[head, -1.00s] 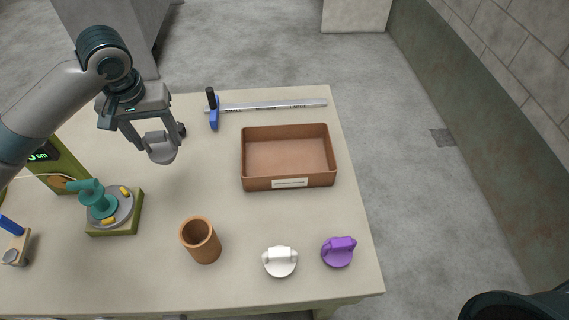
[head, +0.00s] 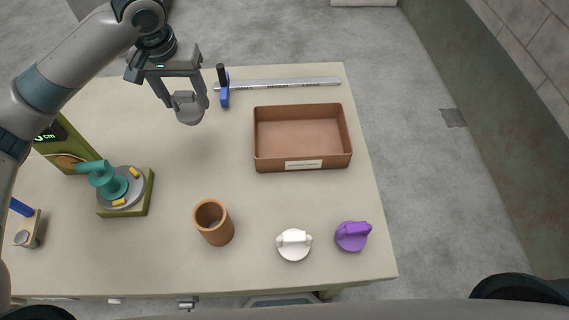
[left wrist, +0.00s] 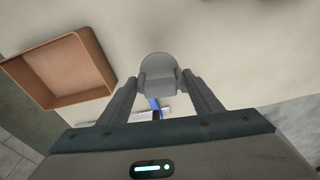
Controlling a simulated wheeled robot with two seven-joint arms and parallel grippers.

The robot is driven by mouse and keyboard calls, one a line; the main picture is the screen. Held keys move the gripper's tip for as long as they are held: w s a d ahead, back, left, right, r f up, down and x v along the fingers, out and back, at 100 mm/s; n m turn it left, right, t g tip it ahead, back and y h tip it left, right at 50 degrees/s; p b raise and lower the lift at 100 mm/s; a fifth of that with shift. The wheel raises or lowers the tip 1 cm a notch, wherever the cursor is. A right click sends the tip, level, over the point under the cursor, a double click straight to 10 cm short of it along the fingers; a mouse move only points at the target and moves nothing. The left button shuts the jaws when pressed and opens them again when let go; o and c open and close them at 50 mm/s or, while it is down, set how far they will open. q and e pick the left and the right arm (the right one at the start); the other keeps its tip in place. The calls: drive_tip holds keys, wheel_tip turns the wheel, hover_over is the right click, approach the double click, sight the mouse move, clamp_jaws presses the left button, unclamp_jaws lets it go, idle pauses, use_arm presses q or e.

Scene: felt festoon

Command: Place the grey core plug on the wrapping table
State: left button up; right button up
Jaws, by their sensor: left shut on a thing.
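The grey core plug (head: 188,108) is between the fingers of my left gripper (head: 186,100), which is shut on it. In the head view the plug hangs over the back left part of the wrapping table (head: 160,235), left of the brown tray. It looks held above the surface, but the exact gap is hard to tell. In the left wrist view the plug (left wrist: 158,68) sits between the fingertips (left wrist: 158,84), with pale table top beyond it. My right gripper is not in view.
A brown tray (head: 302,165) stands on the right. A long ruler with a blue slide (head: 224,96) lies at the back. A brown cup (head: 213,222), white plug (head: 294,245) and purple plug (head: 352,236) stand in front. A green device with a teal handle (head: 108,182) is at left. The table's middle is clear.

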use_arm(q)
drive_tip(key=w+d+m+g+h+b, duration=0.1)
drive_tip(key=w+d+m, duration=0.3)
drive_tip(key=d+m, duration=0.8)
drive_tip(key=d, duration=0.4)
drive_tip(key=shift+d+r, duration=0.3)
drive_tip(key=shift+d, duration=0.05)
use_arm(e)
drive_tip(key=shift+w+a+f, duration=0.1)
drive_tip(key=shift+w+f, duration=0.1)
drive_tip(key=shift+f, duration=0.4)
use_arm(q)
drive_tip(key=s+a+f+p, duration=0.4)
drive_tip(key=s+a+f, duration=0.2)
drive_tip(key=a, duration=0.4)
drive_tip(key=shift+f, duration=0.5)
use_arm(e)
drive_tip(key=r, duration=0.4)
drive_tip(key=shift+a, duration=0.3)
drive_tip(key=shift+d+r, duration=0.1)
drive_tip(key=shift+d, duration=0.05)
